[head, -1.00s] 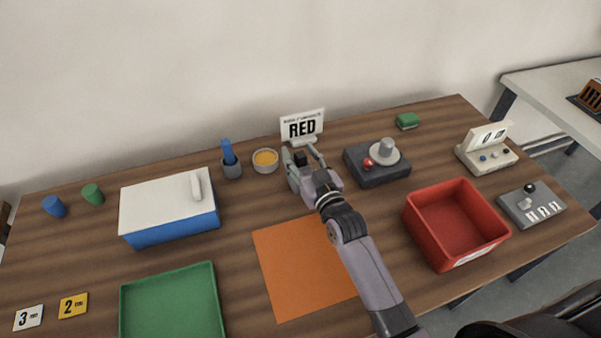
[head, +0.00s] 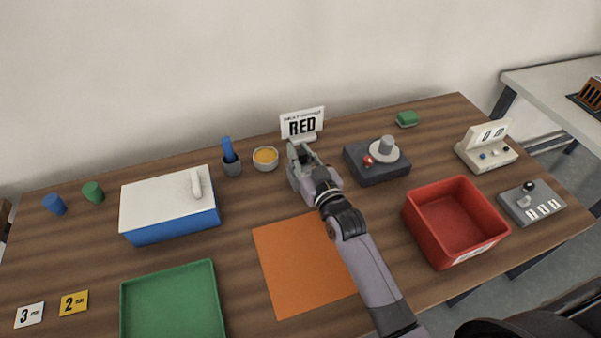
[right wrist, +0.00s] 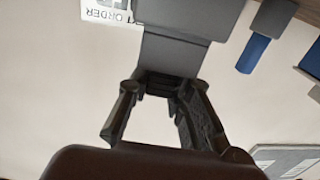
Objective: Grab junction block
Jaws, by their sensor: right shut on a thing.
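I cannot tell whether the block touches the table. My left gripper is not in view.
An orange mat (head: 285,280) lies clear in front.

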